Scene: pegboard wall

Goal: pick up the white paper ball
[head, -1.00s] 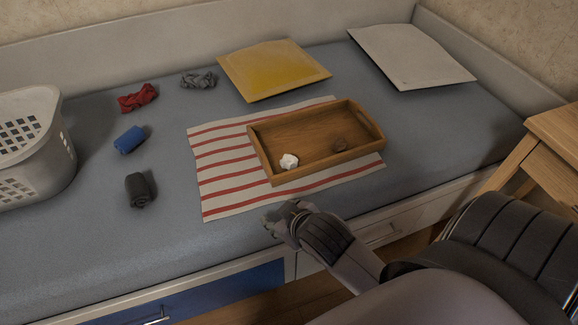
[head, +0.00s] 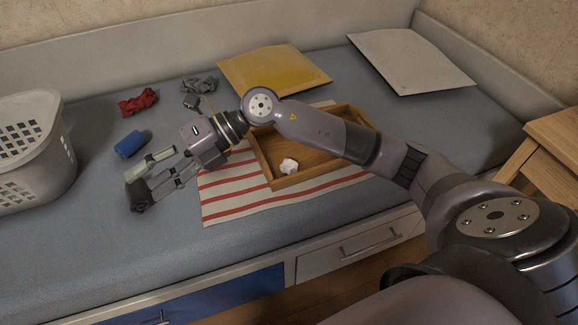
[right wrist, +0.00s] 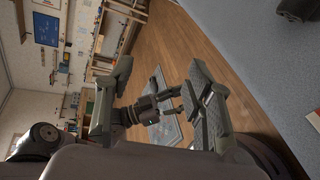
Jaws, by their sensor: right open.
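The white paper ball (head: 289,166) lies in the near left corner of the wooden tray (head: 290,182). My right gripper (head: 134,184) is open and empty, well to the left of the tray, over the grey bed cover near a dark rolled cloth (head: 141,201). Its two spread fingers also show in the right wrist view (right wrist: 163,82), where the paper ball is not visible. My right forearm crosses above the tray and hides much of its inside.
The tray stands on a red-striped cloth (head: 228,208). A blue roll (head: 131,144), a red cloth (head: 138,100) and a grey cloth (head: 200,85) lie left. A laundry basket (head: 50,150) stands far left.

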